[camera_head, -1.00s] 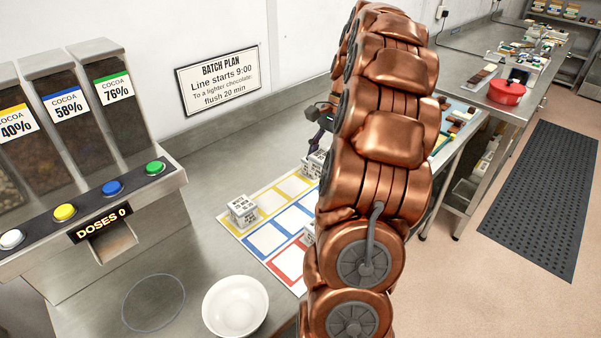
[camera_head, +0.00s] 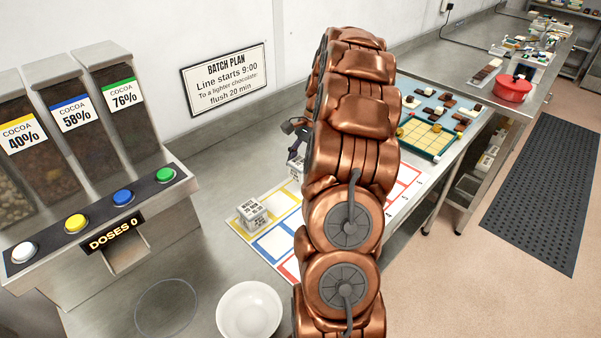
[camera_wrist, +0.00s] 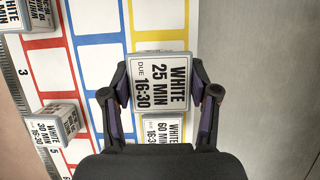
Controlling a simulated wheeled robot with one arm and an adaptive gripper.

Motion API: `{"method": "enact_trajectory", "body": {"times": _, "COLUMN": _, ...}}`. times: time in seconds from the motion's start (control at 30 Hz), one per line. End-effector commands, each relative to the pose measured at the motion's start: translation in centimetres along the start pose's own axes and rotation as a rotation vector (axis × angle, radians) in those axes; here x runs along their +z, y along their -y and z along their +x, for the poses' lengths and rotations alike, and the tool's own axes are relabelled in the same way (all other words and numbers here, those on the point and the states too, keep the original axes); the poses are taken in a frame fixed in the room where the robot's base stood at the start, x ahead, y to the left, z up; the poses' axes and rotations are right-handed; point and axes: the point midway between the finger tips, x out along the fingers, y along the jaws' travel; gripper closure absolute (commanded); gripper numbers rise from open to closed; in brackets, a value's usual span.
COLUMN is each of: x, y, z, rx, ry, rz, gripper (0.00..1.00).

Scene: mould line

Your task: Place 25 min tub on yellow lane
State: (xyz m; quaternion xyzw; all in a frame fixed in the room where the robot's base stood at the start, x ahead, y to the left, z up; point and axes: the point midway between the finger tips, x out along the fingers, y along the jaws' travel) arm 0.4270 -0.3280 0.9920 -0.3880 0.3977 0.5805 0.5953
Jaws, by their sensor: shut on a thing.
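In the wrist view, my gripper (camera_wrist: 160,97) is shut on the sides of the white 25 min tub (camera_wrist: 160,82), label up, "due 16:30". The tub is over the yellow lane (camera_wrist: 155,22) of the lane sheet; its height above it is unclear. A 60 min tub (camera_wrist: 163,132) stands just below it in the picture, partly hidden. A 30 min tub (camera_wrist: 55,121) stands at the red lane on the left.
A white bowl (camera_head: 249,308) and a cocoa dispenser (camera_head: 125,215) stand on the near left counter. A green-edged tray (camera_head: 428,138) and a red pot (camera_head: 514,88) are farther right. The wall is behind. Bare steel (camera_wrist: 270,60) lies right of the sheet in the wrist view.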

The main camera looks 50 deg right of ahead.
Motion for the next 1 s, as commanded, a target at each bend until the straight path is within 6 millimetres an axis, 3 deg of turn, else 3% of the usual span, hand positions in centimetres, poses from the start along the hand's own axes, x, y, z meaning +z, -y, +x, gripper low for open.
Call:
{"method": "enact_trajectory", "body": {"times": 0.33, "x": -1.2, "y": 0.0, "z": 3.4, "rx": 0.003, "ry": 0.002, "rz": -0.002, "gripper": 0.79}}
{"method": "enact_trajectory", "body": {"times": 0.73, "x": -1.5, "y": 0.1, "z": 4.1, "rx": 0.001, "ry": 0.0, "rz": -0.003, "gripper": 0.79}}
{"method": "enact_trajectory", "body": {"times": 0.77, "x": -1.5, "y": 0.1, "z": 4.1, "rx": 0.001, "ry": 0.0, "rz": -0.003, "gripper": 0.39}}
{"method": "enact_trajectory", "body": {"times": 1.0, "x": -1.5, "y": 0.1, "z": 4.0, "rx": 0.001, "ry": 0.0, "rz": -0.003, "gripper": 0.15}}
